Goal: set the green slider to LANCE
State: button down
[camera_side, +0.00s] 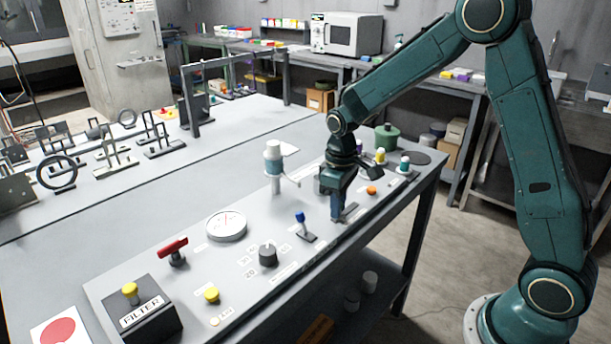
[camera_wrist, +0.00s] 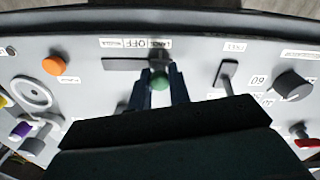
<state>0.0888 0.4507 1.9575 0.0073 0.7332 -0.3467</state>
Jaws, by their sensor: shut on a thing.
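The green slider (camera_wrist: 160,84) shows in the wrist view as a green knob between the two fingers of my gripper (camera_wrist: 160,88), which is shut on it. Its slot (camera_wrist: 122,64) is a dark strip, bare to the left of the fingers, and the slider is near the slot's right end in that view. Small labels (camera_wrist: 134,43) line the slot; OFF is the middle one, and the outer ones are too small to read surely. In the side view my gripper (camera_side: 338,214) points down at the slot (camera_side: 349,212) and hides the green knob.
In the side view a blue-tipped lever (camera_side: 300,218) and a dark dial (camera_side: 268,255) stand left of my gripper. An orange button (camera_side: 371,190) lies to its right. A white post (camera_side: 274,165) rises behind.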

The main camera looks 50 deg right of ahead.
jog(key=shift+a, duration=0.25)
jog(key=c, duration=1.3)
grip_release()
jog(key=shift+r, duration=0.15)
jog(key=shift+r, duration=0.25)
notch_tip(320, 180, up, 13)
